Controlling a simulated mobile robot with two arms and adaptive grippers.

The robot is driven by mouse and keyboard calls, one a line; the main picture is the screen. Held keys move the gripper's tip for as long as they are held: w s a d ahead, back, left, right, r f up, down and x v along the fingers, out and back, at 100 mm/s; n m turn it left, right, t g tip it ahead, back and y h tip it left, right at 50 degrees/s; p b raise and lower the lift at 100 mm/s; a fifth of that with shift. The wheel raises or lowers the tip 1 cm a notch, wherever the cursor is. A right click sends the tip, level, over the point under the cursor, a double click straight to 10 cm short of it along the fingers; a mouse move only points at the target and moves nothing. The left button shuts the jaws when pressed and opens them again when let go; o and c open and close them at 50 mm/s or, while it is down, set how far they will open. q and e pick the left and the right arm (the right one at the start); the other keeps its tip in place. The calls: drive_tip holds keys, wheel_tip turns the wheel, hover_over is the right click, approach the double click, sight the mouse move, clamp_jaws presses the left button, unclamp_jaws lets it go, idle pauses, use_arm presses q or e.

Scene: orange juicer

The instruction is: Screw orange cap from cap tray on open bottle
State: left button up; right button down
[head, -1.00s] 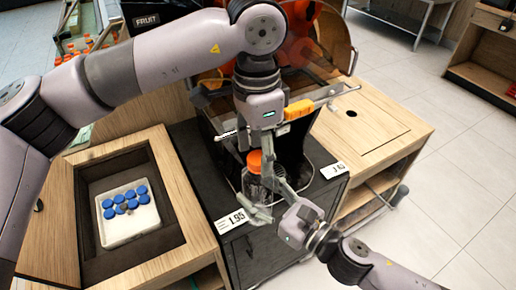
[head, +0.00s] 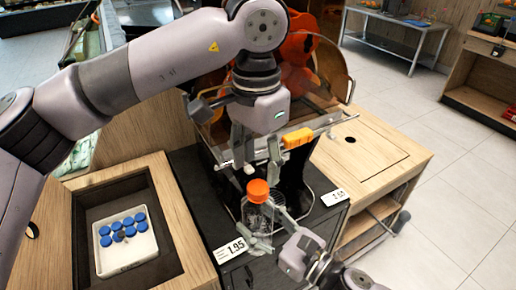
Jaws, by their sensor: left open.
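A clear bottle (head: 258,214) stands upright on the dark counter in front of the juicer. An orange cap (head: 258,190) sits on its top. My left gripper (head: 256,163) points down just above the cap, open and empty, with its fingers apart. My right gripper (head: 267,226) reaches in from the lower right, with its fingers on either side of the bottle body, seemingly shut on it. The white cap tray (head: 130,263) sits in a recess at the left. It holds several blue caps (head: 124,221); no orange cap shows there.
The juicer (head: 300,50) with its orange parts stands behind the bottle. An orange-handled bar (head: 298,138) crosses close to my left gripper. Price tags (head: 229,250) lie on the counter edge. A wooden cabinet top (head: 375,140) at right is mostly clear.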

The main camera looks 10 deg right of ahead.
use_arm(q)
drive_tip(key=n, duration=0.6)
drive_tip(key=shift+r, duration=0.15)
drive_tip(key=n, duration=0.4)
drive_tip(key=shift+r, duration=0.15)
drive_tip(key=n, duration=0.4)
drive_tip(key=shift+r, duration=0.1)
drive_tip(key=n, duration=0.6)
drive_tip(key=shift+r, duration=0.15)
drive_tip(key=n, duration=0.4)
drive_tip(key=shift+r+n, duration=0.15)
drive_tip(key=shift+n, duration=0.15)
drive_tip(key=n, duration=0.3)
drive_tip(key=shift+r+n, duration=0.1)
drive_tip(key=shift+n, duration=0.3)
drive_tip(key=n, duration=0.6)
drive_tip(key=shift+r, duration=0.15)
drive_tip(key=n, duration=0.4)
drive_tip(key=shift+r, duration=0.1)
drive_tip(key=n, duration=0.4)
drive_tip(key=shift+r, duration=0.1)
drive_tip(key=n, duration=0.6)
drive_tip(key=shift+r, duration=0.2)
drive_tip(key=n, duration=0.7)
drive_tip(key=shift+r, duration=0.15)
